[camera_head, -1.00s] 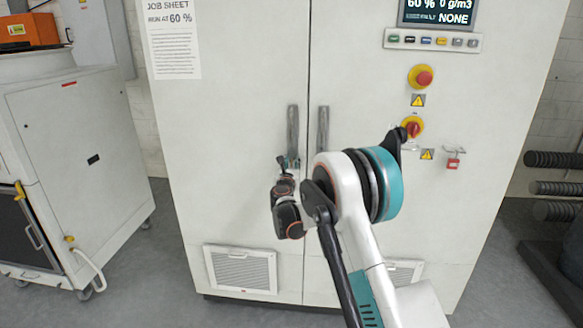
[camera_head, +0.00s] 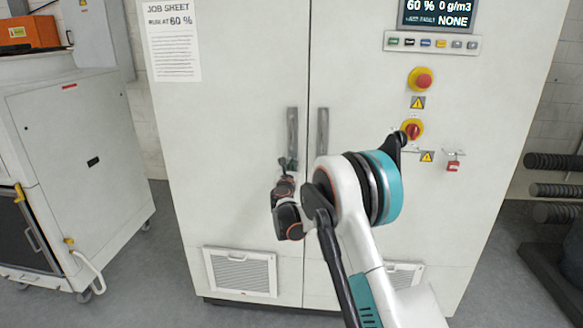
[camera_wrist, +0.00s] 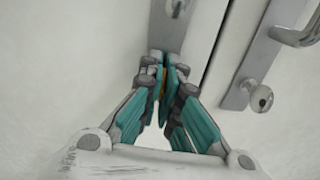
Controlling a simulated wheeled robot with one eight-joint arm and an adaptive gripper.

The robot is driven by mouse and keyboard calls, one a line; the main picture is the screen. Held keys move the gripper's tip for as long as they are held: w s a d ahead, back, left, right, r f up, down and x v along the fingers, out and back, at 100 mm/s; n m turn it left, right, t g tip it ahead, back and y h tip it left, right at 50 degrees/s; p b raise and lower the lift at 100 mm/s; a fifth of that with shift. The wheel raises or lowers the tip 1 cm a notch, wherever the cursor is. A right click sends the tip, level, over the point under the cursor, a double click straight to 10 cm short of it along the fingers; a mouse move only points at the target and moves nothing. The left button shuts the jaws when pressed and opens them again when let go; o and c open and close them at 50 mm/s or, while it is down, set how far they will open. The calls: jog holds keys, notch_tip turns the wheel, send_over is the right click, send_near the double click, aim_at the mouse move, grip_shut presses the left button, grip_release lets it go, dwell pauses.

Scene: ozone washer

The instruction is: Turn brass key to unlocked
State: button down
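My gripper (camera_wrist: 168,72) is at the lower end of the left door's handle plate (camera_wrist: 176,22) in the wrist view. Its fingertips are nearly together, with a small yellow-brass sliver, the brass key (camera_wrist: 164,76), between them. Most of the key and its lock are hidden by the fingers, so the key's angle cannot be read. In the head view my gripper (camera_head: 287,164) is at the bottom of the left door handle (camera_head: 292,130), and the key cannot be made out.
The right door handle (camera_head: 323,130) is close to the right of my gripper; its plate has a bare lock cylinder (camera_wrist: 261,98). A red-and-yellow rotary switch (camera_head: 412,129), a stop button (camera_head: 423,80) and a red padlock (camera_head: 453,165) are farther right. A white cart (camera_head: 95,160) stands left.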

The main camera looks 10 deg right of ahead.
jog(key=m, duration=0.4)
jog(key=shift+m, duration=0.4)
jog(key=m, duration=0.5)
jog(key=shift+m+p, duration=0.3)
jog(key=m, duration=0.3)
jog(key=shift+m, duration=2)
jog(key=c, duration=1.8)
grip_release()
